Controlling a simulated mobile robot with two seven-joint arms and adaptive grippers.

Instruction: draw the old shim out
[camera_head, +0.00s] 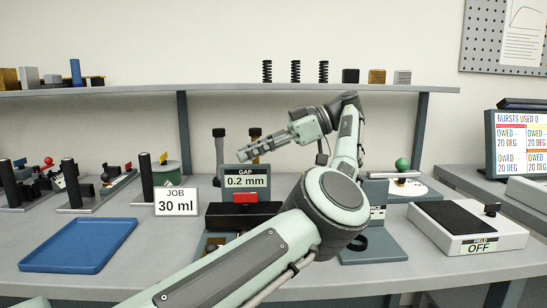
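A testing device with a display reading "GAP 0.2 mm" (245,181) stands near the middle of the bench. A red piece (243,197) sits below the display, above a black block (226,215). I cannot tell which part is the old shim; my arm covers some of the lower right of the device. My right gripper is not in view.
A sign reading "JOB 30 ml" (176,202) and a blue tray (80,246) are to the left. A shelf (210,88) with springs and blocks runs behind. Several small rigs stand far left.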

